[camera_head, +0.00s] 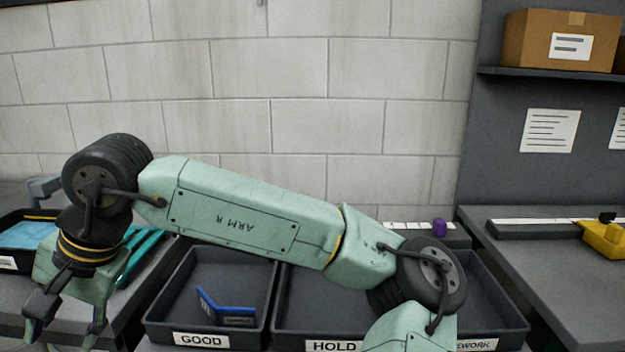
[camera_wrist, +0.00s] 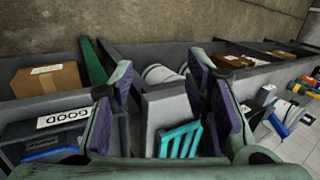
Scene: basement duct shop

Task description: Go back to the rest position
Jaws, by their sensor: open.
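My gripper (camera_head: 66,325) hangs at the lower left of the head view, pointing down, with its fingers spread apart. Its lower end is close to the picture's bottom edge. In the wrist view my gripper (camera_wrist: 162,95) shows two purple-padded fingers with a wide gap and nothing held between them. My green arm stretches across the head view from lower right to upper left, with the gripper at the left end. It hides parts of the bins behind it.
The GOOD bin (camera_head: 158,322) holds a blue bracket-like part (camera_head: 226,309). The HOLD bin (camera_head: 300,327) stands beside it; a REWORK label (camera_head: 477,345) is further right. A teal slotted part (camera_wrist: 181,141) lies near my gripper. A yellow tool (camera_head: 604,238) sits on the right bench.

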